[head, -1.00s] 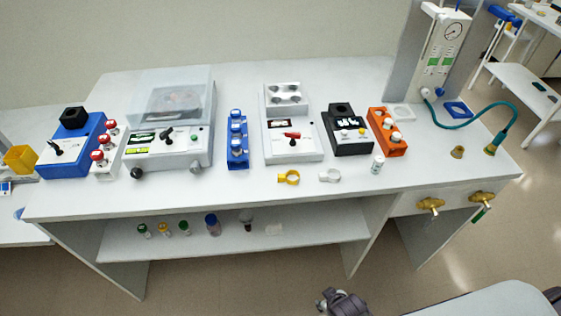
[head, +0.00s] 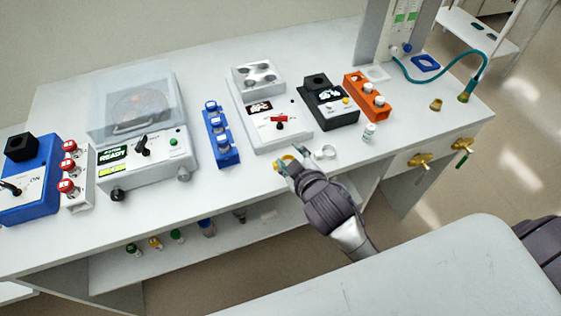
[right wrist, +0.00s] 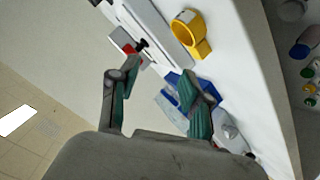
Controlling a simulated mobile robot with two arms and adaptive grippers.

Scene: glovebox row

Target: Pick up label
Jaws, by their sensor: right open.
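A small flat white piece (head: 268,214) lies on the lower shelf under the bench and may be the label; I cannot make out any print on it. My right gripper (head: 288,161) is over the bench's front edge, above and to the right of that piece in the head view. Its fingers are apart and empty. In the right wrist view the open fingers (right wrist: 158,92) show with nothing between them held. A yellow ring (right wrist: 190,33) is just beyond them, partly hidden by the fingers in the head view. My left gripper is not in view.
A white ring (head: 325,153) and a white-capped vial (head: 369,131) stand near the front edge. A blue rack (head: 222,150), an orange rack (head: 368,97) and several instruments line the bench. Several capped bottles stand on the lower shelf, left of the white piece.

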